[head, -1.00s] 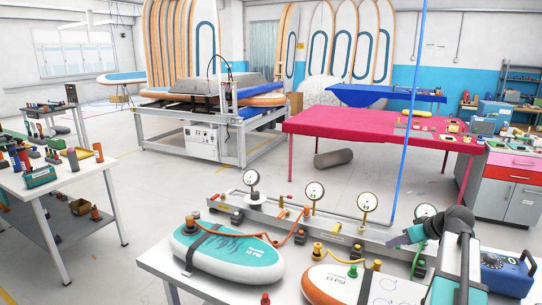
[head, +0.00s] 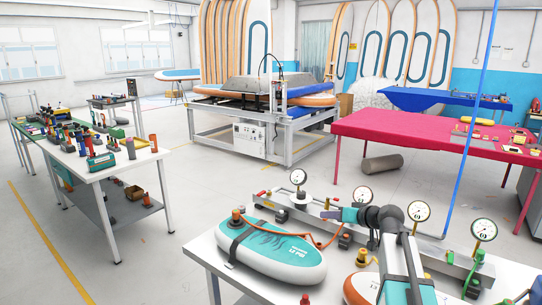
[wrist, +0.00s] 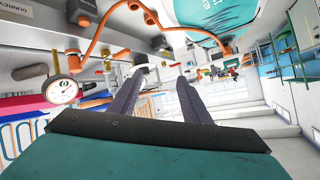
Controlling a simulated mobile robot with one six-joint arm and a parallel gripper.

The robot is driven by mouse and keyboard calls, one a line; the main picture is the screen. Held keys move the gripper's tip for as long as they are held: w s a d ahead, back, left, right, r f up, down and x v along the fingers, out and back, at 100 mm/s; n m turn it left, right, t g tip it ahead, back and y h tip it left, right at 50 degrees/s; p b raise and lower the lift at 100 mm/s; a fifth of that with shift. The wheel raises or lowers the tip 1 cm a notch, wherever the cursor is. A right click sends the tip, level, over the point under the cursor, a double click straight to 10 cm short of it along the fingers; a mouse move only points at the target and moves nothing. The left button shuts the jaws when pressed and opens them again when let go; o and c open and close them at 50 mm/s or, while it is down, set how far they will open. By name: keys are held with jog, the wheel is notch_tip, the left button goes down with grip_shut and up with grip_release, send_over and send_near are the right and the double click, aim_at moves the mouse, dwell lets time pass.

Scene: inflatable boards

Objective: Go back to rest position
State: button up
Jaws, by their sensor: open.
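My gripper (head: 337,215) shows in the head view at the end of my arm, above the front table near the gauges. In the wrist view its two dark fingers (wrist: 160,103) stand apart with nothing between them. A teal and white board (head: 270,250) lies strapped on the front table (head: 205,262), left of my gripper, with an orange hose on it. An orange and white board (head: 360,288) lies partly hidden behind my arm. The wrist view is tilted and also shows the teal board at its top.
A metal rail with several round gauges (head: 419,211) runs behind the boards, close to my arm. A blue pole (head: 470,130) rises at the right. A cluttered workbench (head: 110,178) stands at the left, and a pink table (head: 410,132) stands behind. Open floor lies between them.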

jog(key=s+a+r+m+y, duration=0.1)
jog(key=a+r+y, duration=0.1)
jog(key=a, duration=1.6)
jog(key=a+r+y, duration=0.1)
jog(key=a+y, duration=0.2)
jog(key=a, duration=1.4)
jog(key=s+a+f, duration=0.4)
jog(key=a+f, duration=0.2)
jog(key=a, duration=0.1)
jog(key=s+d+f+g+h, duration=0.2)
jog(key=s+d+f+g, duration=0.3)
jog(key=f, duration=0.7)
jog(key=s+d+f+h, duration=0.1)
jog(key=s+d+f, duration=0.1)
jog(key=s+f, duration=0.65)
jog(key=s+d+f+g+h, duration=0.2)
jog(key=s+d+f+g, duration=0.15)
jog(key=f, duration=1.15)
jog(key=s+d+f+g+h, duration=0.3)
jog(key=s+d+f+g, duration=0.1)
jog(key=s+d+f, duration=0.95)
jog(key=s+d+f+g+h, duration=0.1)
jog(key=s+d+g, duration=0.1)
jog(key=s+d, duration=0.4)
jog(key=s+d+f+g+h+p, duration=0.1)
jog(key=s+d, duration=0.5)
jog(key=s, duration=0.7)
jog(key=shift+d+f+g+h, duration=0.3)
jog(key=shift+d+g+h, duration=0.05)
jog(key=shift+g+h, duration=0.2)
